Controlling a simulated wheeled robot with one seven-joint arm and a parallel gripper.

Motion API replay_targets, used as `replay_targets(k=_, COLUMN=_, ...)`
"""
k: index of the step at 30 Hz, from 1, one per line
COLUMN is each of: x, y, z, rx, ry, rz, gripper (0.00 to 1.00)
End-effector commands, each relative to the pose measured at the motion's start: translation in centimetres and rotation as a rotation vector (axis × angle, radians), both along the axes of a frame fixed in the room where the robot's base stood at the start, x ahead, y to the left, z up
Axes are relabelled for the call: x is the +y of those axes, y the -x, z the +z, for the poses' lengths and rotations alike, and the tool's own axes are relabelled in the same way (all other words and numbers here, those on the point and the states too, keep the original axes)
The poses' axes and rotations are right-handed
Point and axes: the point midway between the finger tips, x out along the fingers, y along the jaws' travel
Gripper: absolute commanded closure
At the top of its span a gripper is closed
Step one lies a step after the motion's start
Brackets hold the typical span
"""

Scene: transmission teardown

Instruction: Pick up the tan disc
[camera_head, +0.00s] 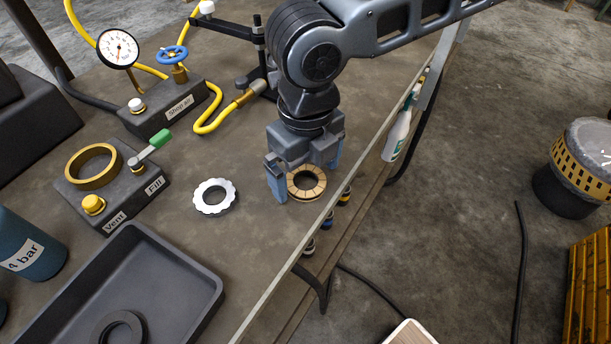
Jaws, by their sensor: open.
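The tan disc (293,190) is a flat ring with dark radial grooves and a hole in the middle. It lies on the bench top close to the bench's edge rail. My gripper (306,184) points down over it, with its two fingers apart. The left finger stands beside the disc's left side and the other is at its upper right. The gripper's body hides part of the disc's far side. I cannot tell whether the fingers touch the disc or the bench.
A white toothed ring (214,209) lies left of the disc. A dark tray (196,287) holding a black ring (122,329) is at lower left. A fixture with a brass ring (70,178) and a green-handled lever (150,146) stands at left. The metal edge rail (340,187) runs just right of the gripper.

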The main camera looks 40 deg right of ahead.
Motion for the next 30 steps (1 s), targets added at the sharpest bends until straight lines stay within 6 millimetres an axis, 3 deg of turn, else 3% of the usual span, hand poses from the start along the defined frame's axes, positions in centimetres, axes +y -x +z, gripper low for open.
replay_targets(k=10, x=0.01, y=-0.01, z=-0.93, rx=-0.001, ry=0.000, rz=0.000, gripper=0.00)
replay_targets(k=30, x=0.01, y=0.00, z=-0.89, rx=-0.001, ry=0.000, rz=-0.001, gripper=0.64)
